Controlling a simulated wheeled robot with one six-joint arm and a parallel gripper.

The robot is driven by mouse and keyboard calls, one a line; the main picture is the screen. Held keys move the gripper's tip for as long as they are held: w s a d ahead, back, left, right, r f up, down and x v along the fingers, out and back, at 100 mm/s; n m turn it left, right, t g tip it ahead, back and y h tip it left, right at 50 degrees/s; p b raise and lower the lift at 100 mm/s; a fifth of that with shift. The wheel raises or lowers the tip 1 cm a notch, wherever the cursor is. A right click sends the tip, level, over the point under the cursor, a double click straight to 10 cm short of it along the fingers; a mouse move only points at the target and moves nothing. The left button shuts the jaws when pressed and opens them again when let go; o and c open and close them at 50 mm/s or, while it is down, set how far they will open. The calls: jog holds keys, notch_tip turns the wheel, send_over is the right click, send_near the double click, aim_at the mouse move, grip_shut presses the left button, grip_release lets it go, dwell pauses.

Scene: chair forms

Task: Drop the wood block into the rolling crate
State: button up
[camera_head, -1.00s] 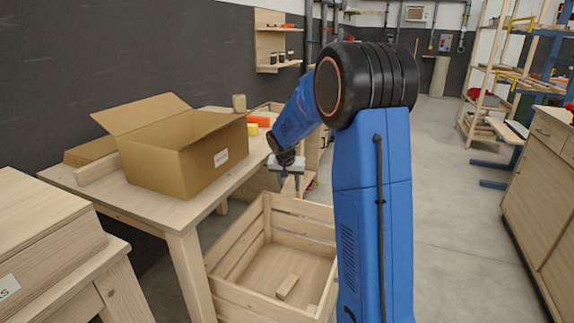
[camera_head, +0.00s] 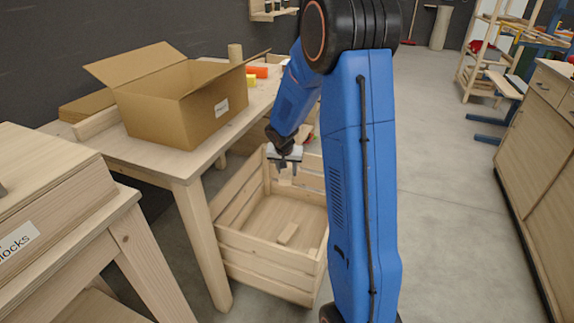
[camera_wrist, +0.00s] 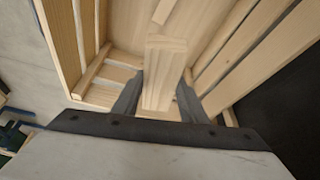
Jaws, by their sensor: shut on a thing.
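The rolling crate (camera_head: 262,249) is an open box of pale wooden slats on the floor, right of the table. My gripper (camera_head: 285,166) is over the crate's far part in the head view, pointing down. It is shut on a pale wood block (camera_wrist: 164,72), held lengthwise between the two dark fingers in the wrist view. The held block's lower end is free, above the crate floor. Another small wood block (camera_head: 288,234) lies on the crate floor; part of it also shows at the top of the wrist view (camera_wrist: 164,11). My arm hides the crate's right side.
A wooden table (camera_head: 150,152) left of the crate bears an open cardboard box (camera_head: 160,115), a yellow block (camera_head: 251,80) and an orange one (camera_head: 258,71). A labelled wooden box (camera_head: 45,190) stands at near left. Open floor (camera_head: 450,210) lies right of my arm, before a cabinet (camera_head: 545,150).

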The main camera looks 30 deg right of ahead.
jog(key=shift+f, duration=0.6)
jog(key=o, duration=1.2)
jog(key=shift+v, duration=8.75)
jog(key=shift+a, duration=0.1)
